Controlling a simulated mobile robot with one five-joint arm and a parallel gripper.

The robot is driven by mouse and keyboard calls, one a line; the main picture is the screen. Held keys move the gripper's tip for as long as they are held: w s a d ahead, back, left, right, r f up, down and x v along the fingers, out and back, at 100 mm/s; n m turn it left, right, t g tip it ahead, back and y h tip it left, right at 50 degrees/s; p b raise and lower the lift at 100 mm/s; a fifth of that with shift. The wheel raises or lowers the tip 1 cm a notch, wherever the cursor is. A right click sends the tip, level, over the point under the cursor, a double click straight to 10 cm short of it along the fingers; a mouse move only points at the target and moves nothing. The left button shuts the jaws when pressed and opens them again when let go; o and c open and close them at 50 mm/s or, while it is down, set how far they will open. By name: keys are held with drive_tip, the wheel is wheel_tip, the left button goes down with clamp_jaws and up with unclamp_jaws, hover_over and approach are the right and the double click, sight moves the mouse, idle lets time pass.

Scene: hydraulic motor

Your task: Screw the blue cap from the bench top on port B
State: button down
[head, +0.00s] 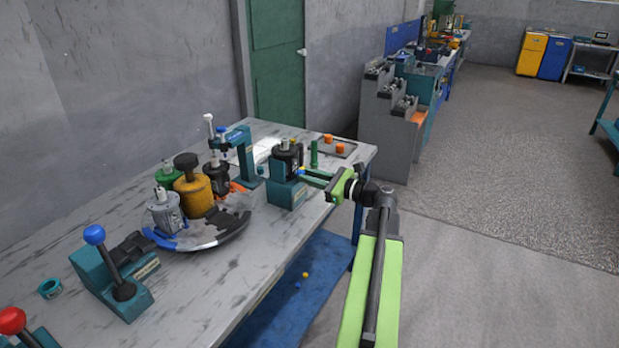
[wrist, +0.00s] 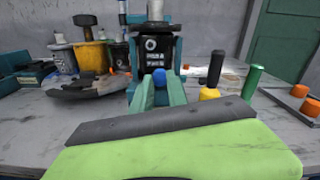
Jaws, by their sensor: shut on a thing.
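The blue cap (wrist: 158,75) is held between the two fingertips of my gripper (wrist: 161,85) in the wrist view. My gripper (head: 305,175) also shows in the head view, reaching in from the right at the teal fixture. The black motor (wrist: 153,50) stands upright in the teal fixture (head: 287,191) directly ahead of the cap, with white lettering on its face. The motor shows in the head view (head: 286,157). The port behind the cap is hidden, and I cannot tell whether the cap touches it.
A yellow piece (wrist: 210,93) and a green cylinder (wrist: 252,80) stand right of the fixture. A round tray (head: 225,238) with several motors is left. A tray with orange pieces (head: 341,148) is at the back right. A blue-knobbed lever (head: 95,235) stands at front left.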

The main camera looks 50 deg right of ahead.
drive_tip(key=m, duration=0.4)
drive_tip(key=shift+m, duration=0.3)
drive_tip(key=c, duration=1.5)
unclamp_jaws()
drive_tip(key=n, duration=1)
drive_tip(key=shift+r, duration=0.1)
